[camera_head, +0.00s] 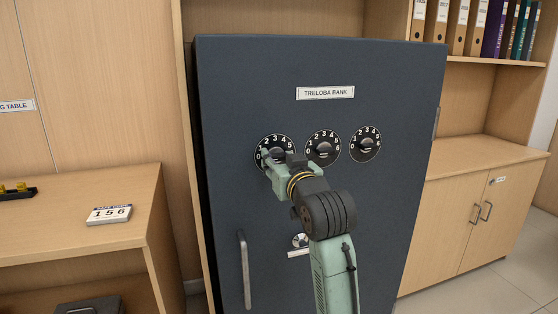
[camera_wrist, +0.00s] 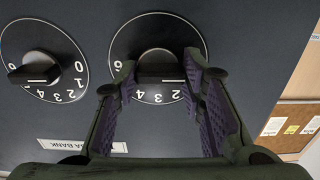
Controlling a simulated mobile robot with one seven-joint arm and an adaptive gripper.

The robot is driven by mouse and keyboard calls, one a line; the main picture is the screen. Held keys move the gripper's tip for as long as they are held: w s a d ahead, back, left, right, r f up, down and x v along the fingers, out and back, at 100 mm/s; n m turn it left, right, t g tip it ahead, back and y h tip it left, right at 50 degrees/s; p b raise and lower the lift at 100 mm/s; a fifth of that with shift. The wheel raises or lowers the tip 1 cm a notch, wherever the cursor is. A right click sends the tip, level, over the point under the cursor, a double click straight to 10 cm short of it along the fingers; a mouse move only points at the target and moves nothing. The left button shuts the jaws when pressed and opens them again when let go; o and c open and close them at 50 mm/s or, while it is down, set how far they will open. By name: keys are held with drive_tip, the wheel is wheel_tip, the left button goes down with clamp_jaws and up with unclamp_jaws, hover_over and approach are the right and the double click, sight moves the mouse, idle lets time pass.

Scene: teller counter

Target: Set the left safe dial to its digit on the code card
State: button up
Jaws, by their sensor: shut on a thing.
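The left safe dial (camera_head: 268,146) is black with white digits on the dark blue safe door, partly hidden by my gripper (camera_head: 284,166). In the wrist view, which is upside down, the left dial (camera_wrist: 150,27) is at the centre. My gripper (camera_wrist: 160,78) has its purple-padded fingers on both sides of the dial's black knob (camera_wrist: 160,66), shut on it. I cannot tell which digit the knob points to. The code card (camera_head: 109,214) on the wooden desk at the left reads 1 5 6.
The middle dial (camera_head: 323,147) and right dial (camera_head: 366,144) sit to the right; the middle one is close to my gripper. A door handle (camera_head: 244,270) and a round lock (camera_head: 300,240) are lower on the door. A wooden cabinet (camera_head: 470,215) stands at the right.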

drive_tip(key=shift+m+p, duration=0.3)
drive_tip(key=shift+r+m+p, duration=0.2)
drive_tip(key=shift+m+p, duration=0.9)
drive_tip(key=shift+p, duration=0.1)
drive_tip(key=shift+f+m+p, duration=0.1)
drive_tip(key=shift+m+p, duration=1.1)
drive_tip(key=shift+m, duration=0.3)
drive_tip(key=o, duration=1.1)
drive_tip(key=shift+o, duration=0.2)
drive_tip(key=v, duration=1.2)
